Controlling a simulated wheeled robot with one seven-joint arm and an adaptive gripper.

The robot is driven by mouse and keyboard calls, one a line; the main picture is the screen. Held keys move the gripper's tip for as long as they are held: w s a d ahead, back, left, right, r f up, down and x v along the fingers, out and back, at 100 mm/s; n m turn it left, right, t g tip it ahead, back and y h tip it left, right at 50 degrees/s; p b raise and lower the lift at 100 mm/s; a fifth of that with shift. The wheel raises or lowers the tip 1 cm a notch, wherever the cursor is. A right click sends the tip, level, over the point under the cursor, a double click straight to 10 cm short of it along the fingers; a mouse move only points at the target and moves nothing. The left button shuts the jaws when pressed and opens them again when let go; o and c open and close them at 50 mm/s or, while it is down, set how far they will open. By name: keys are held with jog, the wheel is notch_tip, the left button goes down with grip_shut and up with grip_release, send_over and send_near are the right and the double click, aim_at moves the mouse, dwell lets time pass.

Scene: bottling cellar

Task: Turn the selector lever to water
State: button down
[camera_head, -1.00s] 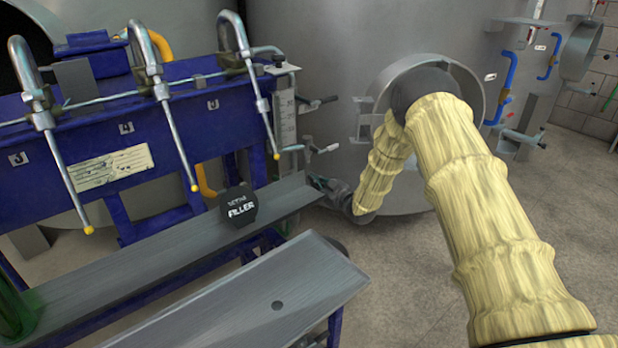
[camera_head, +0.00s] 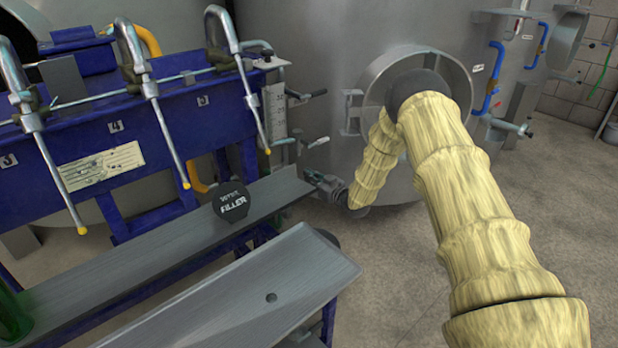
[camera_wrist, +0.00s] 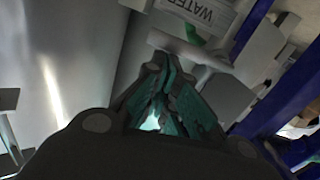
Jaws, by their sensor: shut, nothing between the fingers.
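In the wrist view a white label reading WATER (camera_wrist: 200,12), seen upside down, is at the top. Just below it is a pale grey lever-like bar (camera_wrist: 190,48) beside a small green piece (camera_wrist: 193,33); I cannot tell for certain that it is the selector lever. My gripper (camera_wrist: 166,66) is shut and empty, its tips right by this bar; whether they touch it is unclear. In the head view my gripper (camera_head: 320,180) is low beside the filler's right end, below two small handles (camera_head: 308,95) (camera_head: 318,142).
The blue filler frame (camera_head: 75,145) with several clamp-like spouts is at left, above a grey shelf (camera_head: 140,255) and a sloping tray (camera_head: 235,300). A big steel tank (camera_head: 320,45) stands behind my arm. Open floor (camera_head: 560,240) lies to the right.

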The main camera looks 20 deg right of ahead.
jog(key=s+d+r+p, duration=0.3)
jog(key=s+r+p, duration=0.1)
jog(key=s, duration=0.6)
jog(key=shift+d+r, duration=0.2)
jog(key=shift+d, duration=0.15)
dwell(0.6)
